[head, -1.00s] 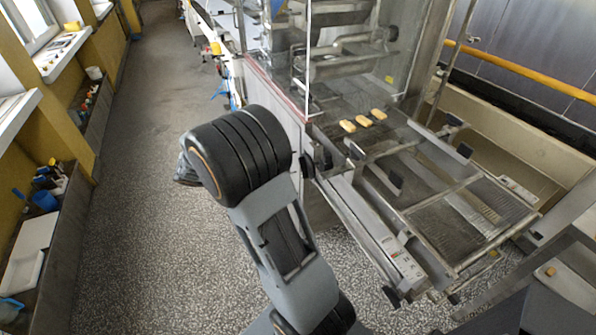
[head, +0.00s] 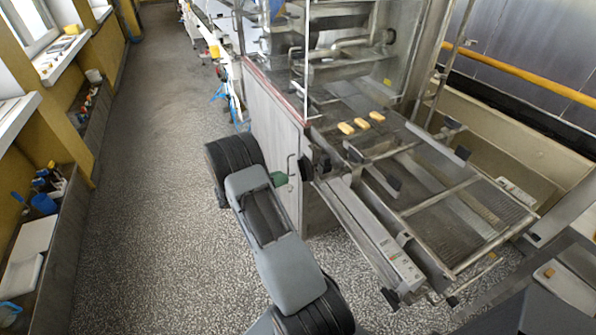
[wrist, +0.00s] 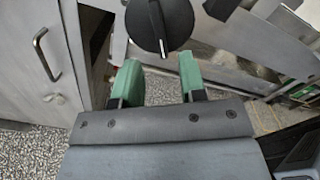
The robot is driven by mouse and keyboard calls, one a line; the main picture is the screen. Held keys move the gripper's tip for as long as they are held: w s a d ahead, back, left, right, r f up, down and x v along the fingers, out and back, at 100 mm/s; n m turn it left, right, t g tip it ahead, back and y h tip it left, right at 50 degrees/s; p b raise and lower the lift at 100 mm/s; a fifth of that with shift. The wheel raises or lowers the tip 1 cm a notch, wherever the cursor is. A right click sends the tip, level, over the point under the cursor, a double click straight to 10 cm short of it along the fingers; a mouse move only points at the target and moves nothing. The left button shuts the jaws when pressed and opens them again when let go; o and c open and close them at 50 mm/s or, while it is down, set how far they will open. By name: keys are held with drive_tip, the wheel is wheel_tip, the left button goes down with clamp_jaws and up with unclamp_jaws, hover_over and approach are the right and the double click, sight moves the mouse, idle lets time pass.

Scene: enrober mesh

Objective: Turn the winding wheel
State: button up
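The winding wheel is a round black knob with a pale pointer line. In the wrist view the wheel (wrist: 160,25) is at the top centre, just beyond my fingertips. In the head view the wheel (head: 306,168) is on the near side of the machine, beside the cabinet corner. My gripper (wrist: 158,78) has two green fingers spread apart with nothing between them. It points at the wheel but is apart from it. In the head view only a green fingertip of my gripper (head: 279,179) shows, left of the wheel; my arm hides the rest.
A metal cabinet door with a bar handle (wrist: 42,55) stands left of the wheel. The mesh conveyor (head: 470,215) extends to the right, with a few yellow bars (head: 361,123) on it. A control box (head: 400,262) is on its near rail. The speckled floor at left is open.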

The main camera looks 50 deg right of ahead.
sight(309, 168)
drive_tip(key=x, duration=0.6)
drive_tip(key=shift+s+d+p, duration=0.15)
drive_tip(key=shift+d+p, duration=0.15)
drive_tip(key=shift+p, duration=0.1)
drive_tip(key=shift+c, duration=0.3)
